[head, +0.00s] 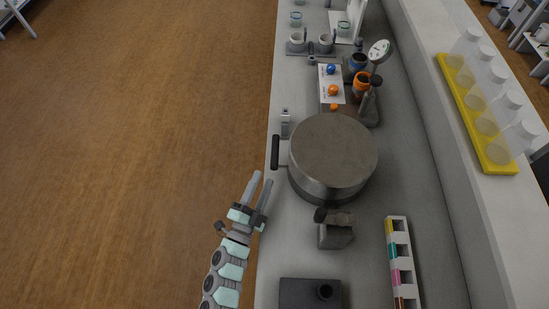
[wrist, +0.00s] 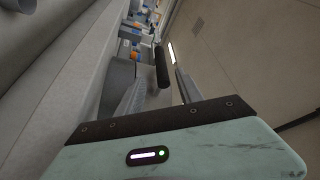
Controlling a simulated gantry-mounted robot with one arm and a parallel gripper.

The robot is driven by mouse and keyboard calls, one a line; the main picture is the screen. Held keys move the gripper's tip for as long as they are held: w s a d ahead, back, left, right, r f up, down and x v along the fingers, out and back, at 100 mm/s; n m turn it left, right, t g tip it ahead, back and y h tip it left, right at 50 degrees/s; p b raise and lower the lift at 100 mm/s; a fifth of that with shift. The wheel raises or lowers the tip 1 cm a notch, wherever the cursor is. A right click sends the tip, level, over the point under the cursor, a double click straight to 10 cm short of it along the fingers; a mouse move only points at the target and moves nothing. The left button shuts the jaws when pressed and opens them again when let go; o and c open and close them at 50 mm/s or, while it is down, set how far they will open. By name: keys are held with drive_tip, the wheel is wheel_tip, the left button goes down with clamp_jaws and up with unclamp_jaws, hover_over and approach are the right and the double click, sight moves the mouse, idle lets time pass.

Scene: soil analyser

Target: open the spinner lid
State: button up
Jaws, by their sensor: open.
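The spinner is a wide grey metal drum with a flat round lid (head: 333,152) lying closed on top, in the middle of the bench in the head view. A dark bar handle (head: 275,152) sticks out on its left side, over the bench's left edge. In the wrist view the handle (wrist: 161,68) shows ahead, between the two fingers of my gripper (wrist: 158,80). Part of the drum (wrist: 118,76) shows to the left there.
A grey device (head: 335,235) and a rack with coloured labels (head: 401,262) stand below the drum. A dark block (head: 310,294) is at the bottom. Orange and blue bottles (head: 362,82) stand beyond the drum. A yellow rack of clear bottles (head: 478,120) is on the right ledge. The floor on the left is clear.

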sight(275, 152)
drive_tip(key=x, duration=1)
drive_tip(key=shift+w+d+r, duration=0.15)
drive_tip(key=shift+w, duration=0.1)
clamp_jaws()
idle(1.0)
